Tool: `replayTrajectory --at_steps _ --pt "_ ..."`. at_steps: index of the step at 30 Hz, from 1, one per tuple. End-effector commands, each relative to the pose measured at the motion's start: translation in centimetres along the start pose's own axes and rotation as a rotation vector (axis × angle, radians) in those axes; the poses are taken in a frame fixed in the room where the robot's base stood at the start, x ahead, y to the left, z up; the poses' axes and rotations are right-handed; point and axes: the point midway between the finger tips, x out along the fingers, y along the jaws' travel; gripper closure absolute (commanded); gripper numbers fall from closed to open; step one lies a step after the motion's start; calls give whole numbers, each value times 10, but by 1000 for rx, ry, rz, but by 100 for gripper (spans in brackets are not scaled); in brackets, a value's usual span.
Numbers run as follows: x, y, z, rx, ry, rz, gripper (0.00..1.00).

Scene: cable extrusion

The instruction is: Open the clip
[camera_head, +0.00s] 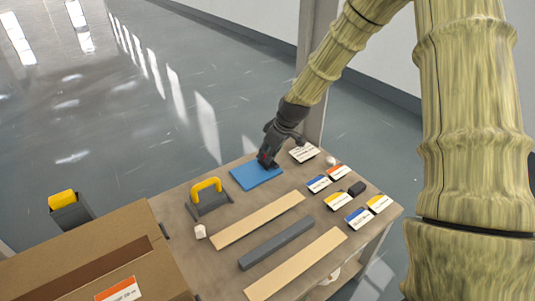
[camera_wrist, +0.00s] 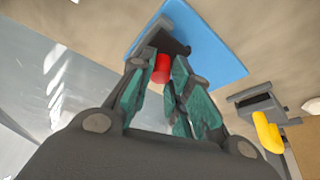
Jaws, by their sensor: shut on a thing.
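A dark clip (camera_wrist: 172,42) with a red part (camera_wrist: 161,69) is at the edge of a blue mat (camera_wrist: 205,40) in the wrist view. My gripper (camera_wrist: 160,72) points down at it, its teal-padded fingers on either side of the red part and shut on it. In the head view my gripper (camera_head: 267,160) is over the right end of the blue mat (camera_head: 250,178). The clip is mostly hidden behind my fingers there. I cannot tell whether the clip itself is open or shut.
A grey clamp with a yellow handle (camera_head: 207,187) stands left of the mat. Two pale wooden strips (camera_head: 258,220) and a grey bar (camera_head: 277,244) lie in front. Several labelled cards (camera_head: 337,201) lie right. A cardboard box (camera_head: 100,245) is at the lower left.

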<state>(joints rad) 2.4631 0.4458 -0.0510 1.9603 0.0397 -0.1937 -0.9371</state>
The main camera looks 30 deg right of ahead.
Motion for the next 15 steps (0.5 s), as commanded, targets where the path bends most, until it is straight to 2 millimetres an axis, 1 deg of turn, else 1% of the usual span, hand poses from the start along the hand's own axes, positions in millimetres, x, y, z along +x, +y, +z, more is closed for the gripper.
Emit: replayTrajectory --at_steps 15 --pt "-6 8 1 60 64 -136 100"
